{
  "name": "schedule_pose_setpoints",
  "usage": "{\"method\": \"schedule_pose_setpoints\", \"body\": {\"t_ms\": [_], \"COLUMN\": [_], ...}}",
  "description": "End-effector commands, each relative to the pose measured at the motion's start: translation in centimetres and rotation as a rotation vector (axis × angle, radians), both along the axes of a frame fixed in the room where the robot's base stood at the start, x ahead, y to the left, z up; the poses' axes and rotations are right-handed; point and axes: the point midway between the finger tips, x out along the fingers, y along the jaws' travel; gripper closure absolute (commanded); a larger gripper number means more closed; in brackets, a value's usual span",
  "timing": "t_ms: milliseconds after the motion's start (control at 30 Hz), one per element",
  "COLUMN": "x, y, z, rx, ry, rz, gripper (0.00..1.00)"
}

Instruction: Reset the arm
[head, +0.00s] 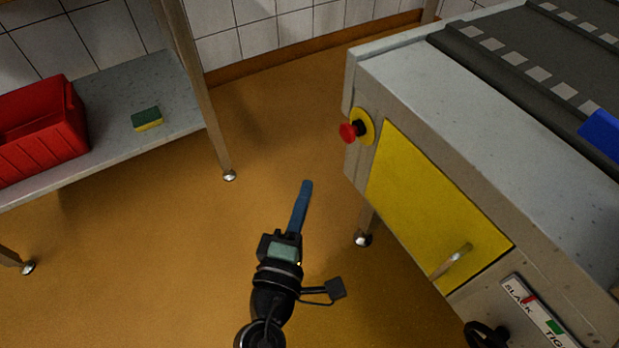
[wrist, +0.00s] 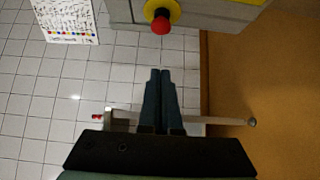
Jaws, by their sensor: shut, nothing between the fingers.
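My gripper (head: 306,184) is in the middle of the head view, in free air over the orange floor, between the shelf and the machine. Its blue fingers are together with nothing between them. In the wrist view my gripper (wrist: 160,72) also shows shut, its two fingertips side by side and apart from everything around them. My black arm comes up from the bottom edge of the head view.
A machine (head: 423,72) with a yellow door (head: 420,205) and red emergency button (head: 348,132) stands at the right. At left a steel shelf (head: 110,125) holds a red crate (head: 40,128) and a sponge (head: 147,118). A poster (wrist: 66,20) hangs on the tiled wall.

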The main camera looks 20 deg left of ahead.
Motion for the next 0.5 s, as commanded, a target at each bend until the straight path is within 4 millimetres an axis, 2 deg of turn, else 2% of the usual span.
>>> {"method": "schedule_pose_setpoints", "body": {"t_ms": [133,500], "x": [-0.66,-0.69], "y": [-0.06,-0.06], "z": [0.00,0.03], "rx": [0.001,0.001], "ry": [0.000,0.000], "rz": [0.000,0.000], "gripper": [1.00,1.00]}}
